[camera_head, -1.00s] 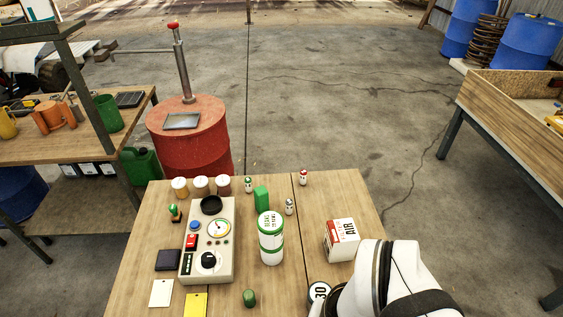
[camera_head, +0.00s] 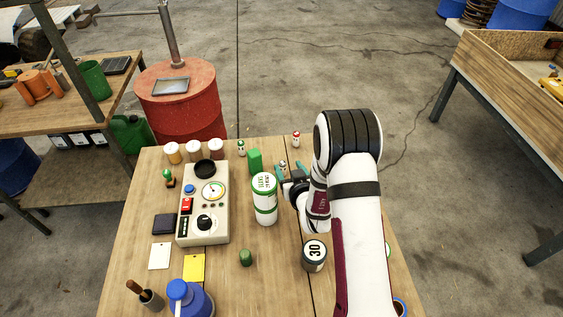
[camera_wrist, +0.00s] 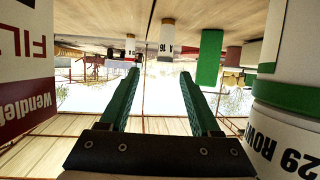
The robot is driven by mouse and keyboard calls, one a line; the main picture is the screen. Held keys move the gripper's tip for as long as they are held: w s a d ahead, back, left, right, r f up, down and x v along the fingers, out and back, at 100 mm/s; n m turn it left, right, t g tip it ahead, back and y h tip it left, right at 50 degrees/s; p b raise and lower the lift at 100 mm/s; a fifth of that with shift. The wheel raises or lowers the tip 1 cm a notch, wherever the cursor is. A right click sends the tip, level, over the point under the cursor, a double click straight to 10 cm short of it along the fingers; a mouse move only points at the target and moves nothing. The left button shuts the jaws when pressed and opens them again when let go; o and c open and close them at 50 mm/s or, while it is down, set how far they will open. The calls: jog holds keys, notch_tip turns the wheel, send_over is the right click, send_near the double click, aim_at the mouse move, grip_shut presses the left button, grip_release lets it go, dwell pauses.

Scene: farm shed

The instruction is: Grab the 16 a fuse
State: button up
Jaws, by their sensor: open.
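The 16 A fuse (camera_wrist: 166,42) is a small white cylinder with a grey cap and a dark "16", and the wrist view shows it upside down. It stands ahead of my gripper (camera_wrist: 160,75), lined up with the gap between the fingers. In the head view the fuse (camera_head: 283,166) is small, close to the fingertips of my gripper (camera_head: 292,171). The teal fingers are apart with nothing held between them. A red-marked fuse (camera_head: 296,139) stands farther back, also seen in the wrist view (camera_wrist: 130,46). A green-marked fuse (camera_head: 241,148) stands farther left.
A green block (camera_head: 255,161) and a tall white-green can (camera_head: 265,205) stand left of my gripper. A red-and-white box (camera_wrist: 25,60) is close on the wrist view's left. A weight-like "30" canister (camera_head: 314,256) and a grey meter (camera_head: 204,215) stand nearer. My arm covers the table's right.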

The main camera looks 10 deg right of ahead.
aim_at(283, 165)
jog(key=x, duration=0.6)
jog(key=shift+s+a+f, duration=0.25)
jog(key=shift+f, duration=0.15)
grip_shut()
